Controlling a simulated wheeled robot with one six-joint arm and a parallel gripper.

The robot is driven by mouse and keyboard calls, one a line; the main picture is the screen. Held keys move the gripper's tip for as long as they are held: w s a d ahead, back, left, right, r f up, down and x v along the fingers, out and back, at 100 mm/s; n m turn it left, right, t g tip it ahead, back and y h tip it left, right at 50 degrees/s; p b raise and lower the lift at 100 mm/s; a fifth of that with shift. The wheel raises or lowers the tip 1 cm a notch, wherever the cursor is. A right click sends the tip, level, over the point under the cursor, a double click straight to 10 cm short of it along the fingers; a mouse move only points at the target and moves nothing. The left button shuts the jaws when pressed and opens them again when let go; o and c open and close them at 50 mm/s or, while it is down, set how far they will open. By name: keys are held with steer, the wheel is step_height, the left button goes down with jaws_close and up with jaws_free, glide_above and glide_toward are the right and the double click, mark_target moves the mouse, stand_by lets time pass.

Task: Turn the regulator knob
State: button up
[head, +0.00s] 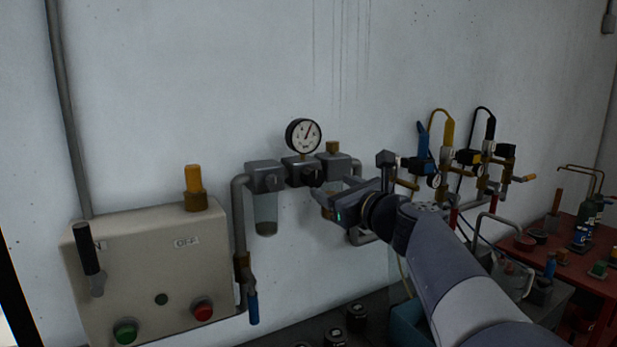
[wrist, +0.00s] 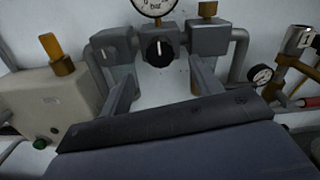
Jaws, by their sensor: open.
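The regulator knob (head: 312,176) is small, round and black, with a pale pointer line. It sits on the front of the middle grey block, below a round white pressure gauge (head: 303,135). In the wrist view the knob (wrist: 159,48) stands clear, with its line near vertical. My gripper (head: 337,196) is in front of the regulator, to the right of and below the knob in the head view. In the wrist view its two fingers (wrist: 163,75) are spread apart and empty. The knob appears beyond and between them, apparently untouched.
A beige control box (head: 150,265) with a lever and green and red buttons is on the left. A clear filter bowl (head: 265,215) hangs beside the regulator. Valves with blue and yellow handles (head: 445,165) and a red table (head: 585,240) are on the right.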

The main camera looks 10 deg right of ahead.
mark_target(316, 179)
steer(key=p+x, duration=0.1)
steer(key=x, duration=0.5)
steer(key=shift+w+a, duration=0.1)
steer(key=shift+w, duration=0.1)
steer(key=shift+c, duration=0.4)
steer(key=c, duration=0.9)
steer(key=shift+f, duration=0.1)
steer(key=shift+n+b, duration=0.3)
steer(key=shift+b, duration=0.05)
